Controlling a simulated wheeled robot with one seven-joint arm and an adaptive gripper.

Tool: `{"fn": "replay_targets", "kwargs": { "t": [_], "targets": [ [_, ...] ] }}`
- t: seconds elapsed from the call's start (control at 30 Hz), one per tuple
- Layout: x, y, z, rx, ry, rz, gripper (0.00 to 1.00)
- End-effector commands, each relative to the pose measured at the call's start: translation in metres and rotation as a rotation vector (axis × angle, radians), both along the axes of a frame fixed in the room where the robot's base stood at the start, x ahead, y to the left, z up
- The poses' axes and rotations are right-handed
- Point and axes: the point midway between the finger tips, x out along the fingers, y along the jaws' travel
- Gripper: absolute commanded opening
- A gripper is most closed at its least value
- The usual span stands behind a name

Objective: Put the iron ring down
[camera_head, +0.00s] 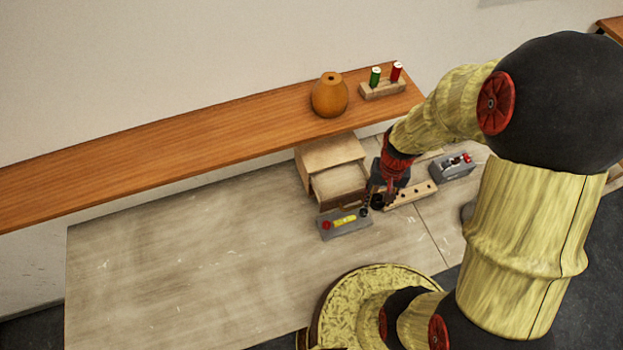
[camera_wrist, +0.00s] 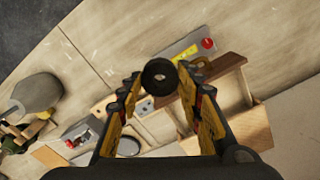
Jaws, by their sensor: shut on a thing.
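The iron ring (camera_wrist: 159,76) is a dark, thick ring with a small central hole. In the wrist view it sits between my gripper's fingertips (camera_wrist: 158,80). In the head view my gripper (camera_head: 379,194) points down over the workbench, with the dark ring (camera_head: 377,202) at its tips. The gripper is shut on the ring. The ring is close to the right end of a grey block with a red button and yellow label (camera_head: 345,222). I cannot tell whether the ring touches the bench.
A wooden box with an open drawer (camera_head: 340,183) stands just behind. A wooden strip with holes (camera_head: 418,192) and a grey box with a red part (camera_head: 452,167) lie to the right. A shelf (camera_head: 200,133) with an orange vase (camera_head: 330,95) overhangs the back. The bench's left (camera_head: 190,250) is clear.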

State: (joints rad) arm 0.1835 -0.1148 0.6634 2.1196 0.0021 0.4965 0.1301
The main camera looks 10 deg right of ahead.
Motion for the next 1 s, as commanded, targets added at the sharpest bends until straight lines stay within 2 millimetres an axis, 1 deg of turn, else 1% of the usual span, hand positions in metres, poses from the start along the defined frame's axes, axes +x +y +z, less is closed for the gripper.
{"fn": "replay_targets", "kwargs": {
  "t": [0.07, 0.17, 0.23, 0.57, 0.6, 0.7, 0.8, 1.0],
  "targets": [
    [0.003, 0.000, -0.001, -0.003, -0.011, -0.009, 0.01],
    [0.015, 0.003, -0.007, -0.004, -0.025, -0.020, 0.01],
    [0.025, 0.009, -0.013, -0.005, -0.023, -0.020, 0.01],
    [0.091, 0.043, -0.047, -0.005, -0.023, -0.019, 0.01],
    [0.095, 0.045, -0.058, -0.004, -0.022, -0.021, 0.01],
    [0.107, 0.051, -0.075, -0.004, -0.022, -0.021, 0.01],
    [0.116, 0.056, -0.086, -0.005, -0.023, -0.022, 0.01],
    [0.124, 0.059, -0.093, -0.005, -0.023, -0.022, 0.01]
  ]
}}
